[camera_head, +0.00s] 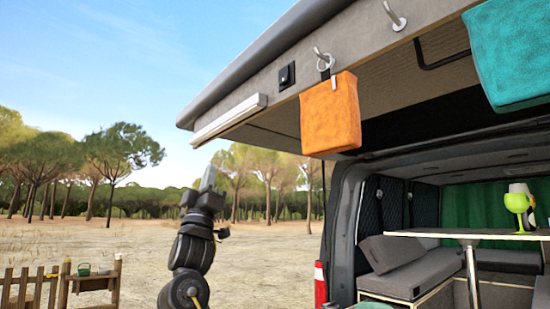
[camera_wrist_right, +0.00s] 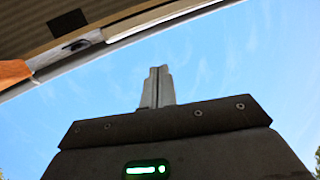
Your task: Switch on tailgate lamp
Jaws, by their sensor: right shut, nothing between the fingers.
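The tailgate lamp (camera_head: 230,119) is a long pale bar along the lower left edge of the raised tailgate (camera_head: 250,65). I cannot tell whether it is lit. A small black switch (camera_head: 287,76) sits on the tailgate panel, to the right of and above the lamp. My right gripper (camera_head: 208,178) points up below the lamp, apart from it and from the switch. Its fingers are together and empty, as the right wrist view (camera_wrist_right: 158,85) also shows. There the tailgate edge passes above left of the fingertips. My left gripper is not in view.
An orange cloth (camera_head: 330,115) hangs from a hook right of the switch. A teal cloth (camera_head: 512,55) hangs farther right. Open air surrounds my right gripper.

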